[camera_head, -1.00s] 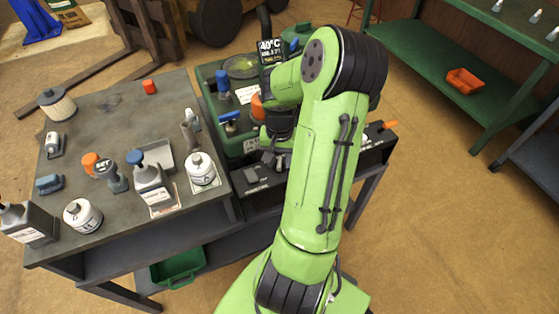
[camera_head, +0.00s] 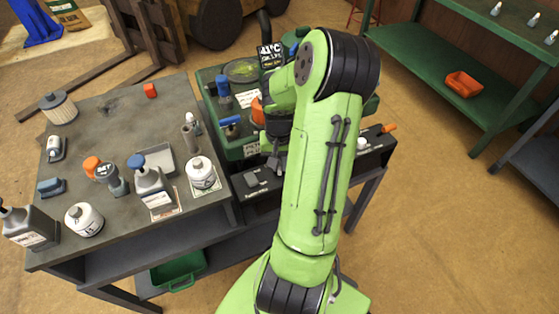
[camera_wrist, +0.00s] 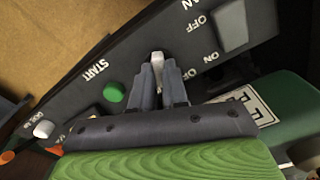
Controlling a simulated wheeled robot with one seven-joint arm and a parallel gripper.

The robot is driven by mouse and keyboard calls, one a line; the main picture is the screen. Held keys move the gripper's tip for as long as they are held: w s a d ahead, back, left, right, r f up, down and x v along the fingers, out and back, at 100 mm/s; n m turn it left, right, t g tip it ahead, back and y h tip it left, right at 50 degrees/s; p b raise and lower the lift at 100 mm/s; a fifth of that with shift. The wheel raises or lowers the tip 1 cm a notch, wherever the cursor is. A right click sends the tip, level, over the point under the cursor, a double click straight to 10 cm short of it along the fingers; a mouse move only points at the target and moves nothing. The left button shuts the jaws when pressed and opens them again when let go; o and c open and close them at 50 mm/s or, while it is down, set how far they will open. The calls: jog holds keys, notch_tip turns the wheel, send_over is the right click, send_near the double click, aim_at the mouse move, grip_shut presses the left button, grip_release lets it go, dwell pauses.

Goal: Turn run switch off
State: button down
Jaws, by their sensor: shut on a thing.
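My gripper (camera_wrist: 159,80) points at a dark control panel (camera_wrist: 135,60) in the wrist view. Its two fingers are closed around a small pale toggle lever (camera_wrist: 157,57), taken as the run switch. Only the lever's tip shows between the fingertips; its base and its label are hidden. An OFF label (camera_wrist: 211,57) is printed just right of the fingers. In the head view my gripper (camera_head: 277,163) is at the panel's front, partly behind my arm.
A green START button (camera_wrist: 115,92) sits left of the fingers, a grey rocker switch (camera_wrist: 232,25) to the right, and a white knob (camera_wrist: 43,129) at far left. A bench (camera_head: 115,125) with bottles and cans stands left of the green machine (camera_head: 207,82).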

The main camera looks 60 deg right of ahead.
aim_at(280, 166)
jog(key=n+p, duration=0.1)
jog(key=n, duration=0.4)
jog(key=shift+r, duration=0.1)
jog(key=n+p, duration=0.1)
jog(key=n, duration=0.4)
jog(key=shift+n, duration=0.4)
jog(key=c, duration=1.1)
grip_release()
jog(key=shift+c, duration=0.2)
notch_tip(280, 166, up, 16)
jog(key=p, duration=0.5)
jog(key=shift+f, duration=0.2)
